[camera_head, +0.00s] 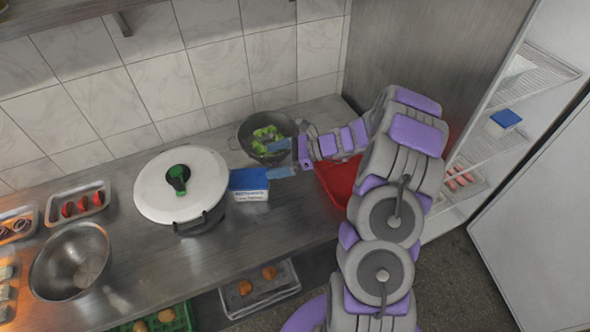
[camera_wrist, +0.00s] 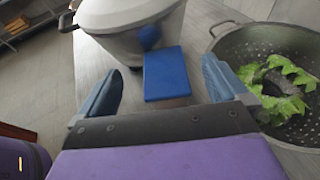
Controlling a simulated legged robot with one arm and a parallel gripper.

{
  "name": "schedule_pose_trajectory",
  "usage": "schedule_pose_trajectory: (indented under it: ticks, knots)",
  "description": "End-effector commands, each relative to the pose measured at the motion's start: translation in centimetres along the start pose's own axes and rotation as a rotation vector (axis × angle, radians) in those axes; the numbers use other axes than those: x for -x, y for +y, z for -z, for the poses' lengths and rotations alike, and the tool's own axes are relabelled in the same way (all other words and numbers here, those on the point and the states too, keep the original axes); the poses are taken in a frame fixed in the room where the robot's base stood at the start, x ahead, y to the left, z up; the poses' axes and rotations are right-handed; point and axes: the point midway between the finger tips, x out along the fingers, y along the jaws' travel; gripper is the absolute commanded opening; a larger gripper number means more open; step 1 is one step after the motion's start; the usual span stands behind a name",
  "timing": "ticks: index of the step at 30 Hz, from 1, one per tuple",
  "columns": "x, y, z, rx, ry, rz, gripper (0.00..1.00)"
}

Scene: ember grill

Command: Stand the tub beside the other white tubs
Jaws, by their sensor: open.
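A white tub with a blue lid and a printed label (camera_head: 250,194) stands upright on the steel counter, right of the big pot. Its blue lid shows in the wrist view (camera_wrist: 165,74), ahead of and between my fingers. My gripper (camera_head: 279,159) is open and empty, just right of the tub. It also shows open in the wrist view (camera_wrist: 162,66), one blue finger to each side of the lid. I cannot tell whether a finger touches the tub. Another white tub with a blue lid (camera_head: 501,124) stands on a wire shelf in the open fridge at right.
A colander with green leaves (camera_head: 266,137) is behind, and a red container (camera_head: 340,180) is to the right. The fridge door (camera_head: 540,220) hangs open. Bowls and trays fill the counter's left end.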

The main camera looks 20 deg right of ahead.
Motion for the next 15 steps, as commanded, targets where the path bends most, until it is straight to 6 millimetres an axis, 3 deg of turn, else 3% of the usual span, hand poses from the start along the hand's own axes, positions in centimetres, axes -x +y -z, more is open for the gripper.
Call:
schedule_pose_trajectory:
  ticks: [5, 15]
  knots:
    - [-1.3, 0.2, 1.0, 0.001, -0.014, -0.002, 1.0]
    - [-1.9, -0.5, 7.8, -0.004, -0.028, -0.001, 1.0]
